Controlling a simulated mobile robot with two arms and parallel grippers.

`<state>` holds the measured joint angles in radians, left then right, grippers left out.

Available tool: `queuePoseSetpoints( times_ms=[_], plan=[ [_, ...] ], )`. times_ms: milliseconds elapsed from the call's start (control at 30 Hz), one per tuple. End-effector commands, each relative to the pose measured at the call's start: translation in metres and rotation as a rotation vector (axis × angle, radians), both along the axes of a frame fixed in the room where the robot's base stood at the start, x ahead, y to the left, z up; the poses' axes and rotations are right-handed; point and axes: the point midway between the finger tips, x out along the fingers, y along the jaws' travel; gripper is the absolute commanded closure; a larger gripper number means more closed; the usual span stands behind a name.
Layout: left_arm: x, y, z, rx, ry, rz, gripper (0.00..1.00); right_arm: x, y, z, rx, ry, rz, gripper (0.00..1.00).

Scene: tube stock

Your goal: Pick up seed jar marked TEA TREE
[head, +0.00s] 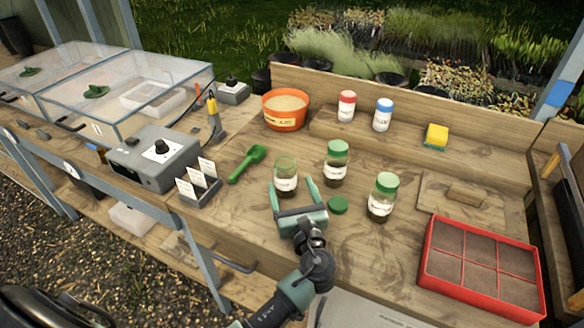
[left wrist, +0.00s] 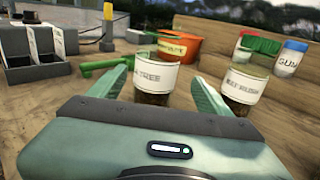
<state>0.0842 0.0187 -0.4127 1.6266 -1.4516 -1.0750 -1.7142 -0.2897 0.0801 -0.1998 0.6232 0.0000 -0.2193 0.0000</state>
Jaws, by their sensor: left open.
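The seed jar marked TEA TREE (head: 286,176) is clear glass with a white label and stands upright and uncapped on the bench. In the left wrist view the jar (left wrist: 155,76) shows "TREE" on its label, with dark contents below. My left gripper (head: 291,182) is open, with its fingers on either side of the jar; in the left wrist view the fingers (left wrist: 160,80) reach towards it. I cannot tell whether either finger touches the glass. A loose green lid (head: 338,205) lies to the right of the gripper. My right gripper is not in view.
Two green-capped jars stand close right, one behind (head: 336,165) and one nearer (head: 382,198). A green scoop (head: 247,164) and label holder (head: 199,187) lie left. An orange pot (head: 286,109) stands behind; a red tray (head: 427,262) is front right.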

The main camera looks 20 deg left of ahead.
Motion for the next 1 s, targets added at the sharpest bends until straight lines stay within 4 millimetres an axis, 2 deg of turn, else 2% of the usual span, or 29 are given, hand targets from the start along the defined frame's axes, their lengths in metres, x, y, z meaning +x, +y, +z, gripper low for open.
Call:
queuePoseSetpoints(
  times_ms=[400, 600, 867, 900, 1000],
  plan=[
    [0.037, 0.032, 0.004, 0.003, -0.001, 0.001, 0.21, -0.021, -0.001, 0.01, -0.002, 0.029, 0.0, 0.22],
    [0.056, 0.048, 0.002, 0.0, 0.0, 0.001, 0.21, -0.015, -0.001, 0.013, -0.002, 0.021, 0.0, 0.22],
    [0.059, 0.05, 0.001, -0.001, -0.001, 0.001, 0.21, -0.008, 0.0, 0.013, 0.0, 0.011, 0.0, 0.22],
    [0.059, 0.05, 0.001, -0.001, -0.001, 0.001, 0.24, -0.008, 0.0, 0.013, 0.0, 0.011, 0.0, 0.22],
    [0.059, 0.05, 0.001, -0.001, -0.001, 0.001, 0.52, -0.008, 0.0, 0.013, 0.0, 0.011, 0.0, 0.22]
  ],
)
